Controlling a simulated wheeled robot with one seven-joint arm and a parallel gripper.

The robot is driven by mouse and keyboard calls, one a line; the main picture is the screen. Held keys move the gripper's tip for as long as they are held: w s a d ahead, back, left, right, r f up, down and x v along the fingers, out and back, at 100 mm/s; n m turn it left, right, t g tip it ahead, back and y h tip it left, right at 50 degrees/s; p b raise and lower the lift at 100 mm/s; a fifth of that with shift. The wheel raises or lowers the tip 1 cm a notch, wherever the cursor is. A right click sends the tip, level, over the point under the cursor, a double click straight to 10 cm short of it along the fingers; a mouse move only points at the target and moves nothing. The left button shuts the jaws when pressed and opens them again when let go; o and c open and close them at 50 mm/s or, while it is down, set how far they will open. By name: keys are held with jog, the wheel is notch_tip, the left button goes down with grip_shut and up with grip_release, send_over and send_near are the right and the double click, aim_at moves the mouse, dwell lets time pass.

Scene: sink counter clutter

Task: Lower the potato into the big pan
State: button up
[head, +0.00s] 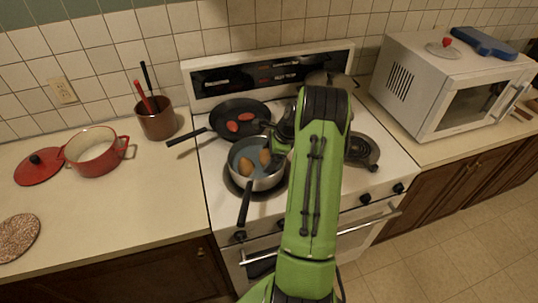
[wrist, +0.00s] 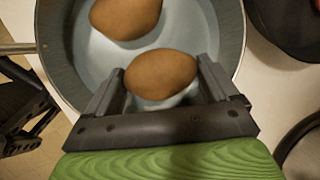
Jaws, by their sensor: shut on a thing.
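A steel pan (head: 272,182) with a pale bluish inside and a black handle sits on the front left burner. It fills much of the wrist view (wrist: 232,22). One potato (head: 246,166) lies in it, also at the top of the wrist view (wrist: 125,14). My gripper (wrist: 160,82) is shut on a second potato (wrist: 161,74), one finger on each side. In the head view this potato (head: 265,157) shows over the pan's right part, beside my gripper (head: 271,152). I cannot tell whether it touches the pan's bottom.
A black frying pan (head: 220,112) with red pieces sits on the burner behind. A pot stands at the back right, partly hidden by my arm. A red pot (head: 95,158), its lid (head: 38,167) and a utensil crock (head: 156,122) stand left. A microwave (head: 440,85) stands right.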

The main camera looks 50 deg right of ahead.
jog(key=shift+f, duration=0.35)
dwell(0.4)
jog(key=o, duration=0.9)
jog(key=p+v, duration=0.1)
jog(key=v, duration=1.4)
jog(key=shift+s+r+p, duration=0.2)
jog(key=shift+r+p, duration=0.2)
